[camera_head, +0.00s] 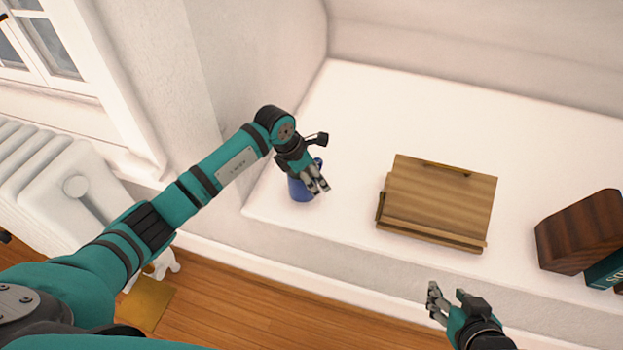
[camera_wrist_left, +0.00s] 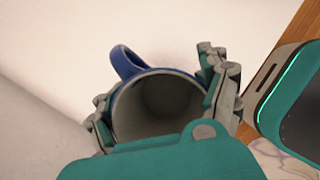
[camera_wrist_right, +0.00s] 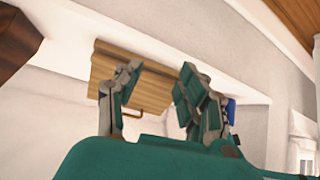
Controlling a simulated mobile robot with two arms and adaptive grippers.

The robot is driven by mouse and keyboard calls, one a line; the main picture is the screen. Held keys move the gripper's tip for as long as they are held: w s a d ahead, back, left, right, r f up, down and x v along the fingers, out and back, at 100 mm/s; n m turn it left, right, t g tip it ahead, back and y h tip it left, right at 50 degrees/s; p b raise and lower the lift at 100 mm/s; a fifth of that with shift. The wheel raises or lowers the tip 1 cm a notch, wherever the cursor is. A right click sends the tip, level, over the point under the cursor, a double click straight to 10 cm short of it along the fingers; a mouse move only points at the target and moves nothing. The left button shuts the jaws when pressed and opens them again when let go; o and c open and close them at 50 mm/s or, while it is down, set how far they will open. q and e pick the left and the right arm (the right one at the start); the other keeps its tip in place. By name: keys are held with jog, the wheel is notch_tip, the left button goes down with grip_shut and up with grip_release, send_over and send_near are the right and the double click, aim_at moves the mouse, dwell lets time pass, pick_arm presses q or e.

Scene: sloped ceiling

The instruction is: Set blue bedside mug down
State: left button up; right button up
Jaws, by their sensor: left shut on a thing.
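The blue mug (camera_head: 301,190) is at the left end of the white ledge (camera_head: 345,95), partly hidden by my left gripper (camera_head: 319,187). In the left wrist view the mug (camera_wrist_left: 127,62) has a grey inside, and its blue handle points up and left. My left gripper (camera_wrist_left: 160,85) has one finger on each side of the mug and is shut on it. The mug looks upright; I cannot tell whether its base touches the ledge. My right gripper (camera_head: 447,300) is empty and open, in front of the ledge; its spread fingers show in the right wrist view (camera_wrist_right: 160,98).
A wooden stand (camera_head: 440,200) lies on the ledge to the right of the mug. A dark wooden block (camera_head: 580,232) and a teal book (camera_head: 606,270) are at the far right. The ledge behind the mug and stand is clear. A white radiator (camera_head: 60,190) stands at the left.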

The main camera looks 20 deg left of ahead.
pick_arm(q)
jog(key=shift+f, duration=0.5)
pick_arm(e)
jog(key=shift+w+a+r+t, duration=0.25)
jog(key=shift+w+r+t, duration=0.35)
jog(key=shift+w, duration=0.15)
pick_arm(q)
jog(key=o, duration=1.4)
jog(key=shift+f, duration=0.1)
pick_arm(e)
jog(key=shift+w+r, duration=0.1)
